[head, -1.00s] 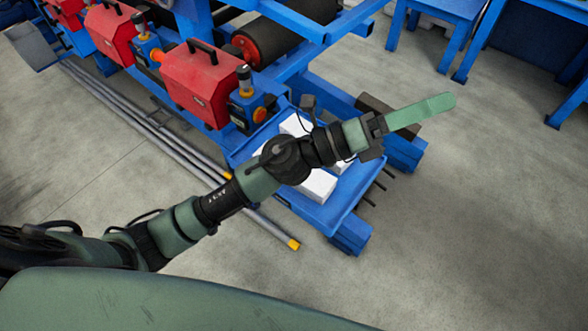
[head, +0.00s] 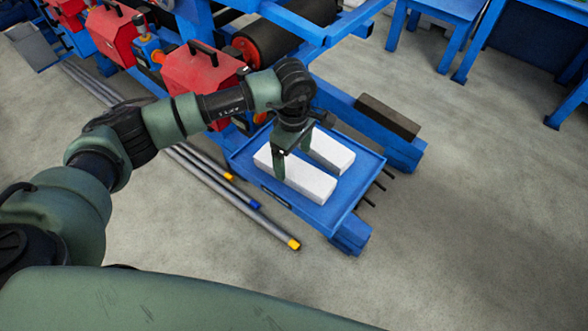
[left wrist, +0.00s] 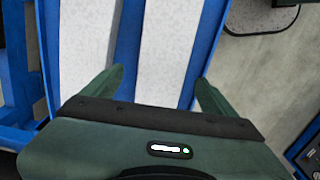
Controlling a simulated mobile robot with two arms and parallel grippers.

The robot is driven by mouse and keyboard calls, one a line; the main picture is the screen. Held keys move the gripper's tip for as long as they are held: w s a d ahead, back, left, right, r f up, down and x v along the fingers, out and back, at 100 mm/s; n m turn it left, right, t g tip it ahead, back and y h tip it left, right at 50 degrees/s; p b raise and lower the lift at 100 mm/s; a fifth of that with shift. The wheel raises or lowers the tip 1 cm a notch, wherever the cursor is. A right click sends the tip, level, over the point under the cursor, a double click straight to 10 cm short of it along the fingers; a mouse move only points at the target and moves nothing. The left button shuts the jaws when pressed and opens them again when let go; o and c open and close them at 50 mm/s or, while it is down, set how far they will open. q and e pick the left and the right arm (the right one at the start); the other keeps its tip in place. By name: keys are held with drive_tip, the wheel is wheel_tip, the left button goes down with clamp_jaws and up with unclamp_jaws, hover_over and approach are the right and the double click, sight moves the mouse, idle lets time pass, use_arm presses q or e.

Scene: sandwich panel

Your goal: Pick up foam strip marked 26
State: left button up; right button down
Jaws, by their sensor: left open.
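Two white foam strips lie side by side on a blue tray (head: 336,214): a nearer strip (head: 308,184) and a farther strip (head: 330,152). No number is legible on either, so I cannot tell which is 26. My left gripper (head: 291,160) is open and points down over the strips. In the left wrist view, one strip (left wrist: 168,45) runs between the two fingers, and the other strip (left wrist: 82,45) lies to the left, past the left finger. I cannot tell whether the fingers touch either strip. My right gripper is not in view.
Red toolboxes (head: 195,85) and a blue frame with a dark roller (head: 290,30) stand behind the tray. A dark block (head: 388,116) rests on a blue beam to the right. Metal pipes (head: 255,217) lie on the floor at left.

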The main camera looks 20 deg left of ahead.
sight(294, 167)
use_arm(q)
drive_tip(key=shift+s+d+f+p, duration=0.15)
drive_tip(key=shift+f+p, duration=0.5)
drive_tip(key=shift+f, duration=1.6)
drive_tip(key=shift+c, duration=0.4)
drive_tip(key=c, duration=1.4)
drive_tip(key=shift+r, duration=0.1)
